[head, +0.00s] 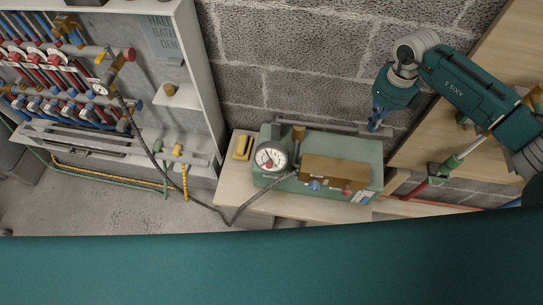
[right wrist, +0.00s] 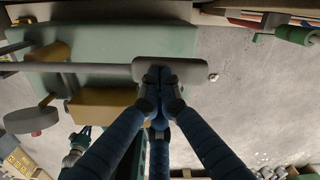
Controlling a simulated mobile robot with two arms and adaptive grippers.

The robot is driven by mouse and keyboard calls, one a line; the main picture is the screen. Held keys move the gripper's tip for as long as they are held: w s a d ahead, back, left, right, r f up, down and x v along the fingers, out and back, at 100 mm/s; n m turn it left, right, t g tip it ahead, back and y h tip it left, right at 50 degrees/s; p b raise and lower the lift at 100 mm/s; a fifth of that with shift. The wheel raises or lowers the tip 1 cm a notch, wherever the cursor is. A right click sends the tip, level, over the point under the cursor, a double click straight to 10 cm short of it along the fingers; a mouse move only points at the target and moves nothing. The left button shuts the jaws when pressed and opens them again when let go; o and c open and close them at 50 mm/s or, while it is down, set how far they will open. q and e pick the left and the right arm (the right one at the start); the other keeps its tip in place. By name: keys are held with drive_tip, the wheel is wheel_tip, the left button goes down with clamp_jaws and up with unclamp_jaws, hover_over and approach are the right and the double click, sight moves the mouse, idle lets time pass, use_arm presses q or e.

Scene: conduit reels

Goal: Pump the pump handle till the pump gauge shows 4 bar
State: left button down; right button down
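The green pump (head: 374,155) stands on a wooden bench against the block wall, with a brown block on its front. Its round white pump gauge (head: 270,157) is at its left; the dark needle points up and slightly left, but the numbers are too small to read. The pump handle (head: 340,126) is a grey bar running level along the back, with a thicker grip (right wrist: 190,71) at its end. My right gripper (head: 378,121) is at that end; in the right wrist view its blue fingers (right wrist: 160,82) close together on the grip. My left gripper is out of view.
A dark hose (head: 245,205) runs from the pump to a manifold cabinet (head: 206,80) at left, with red and blue valves. A yellow box (head: 242,146) lies left of the gauge. Wooden boards (head: 425,135) stand at right. The floor (head: 130,205) at left is mostly open.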

drive_tip(key=shift+s+f, duration=0.1)
wheel_tip(320, 180, up, 7)
drive_tip(key=p, duration=0.5)
drive_tip(key=shift+r+p, duration=0.6)
drive_tip(key=shift+r, duration=0.55)
wheel_tip(320, 180, up, 5)
drive_tip(key=p, duration=0.3)
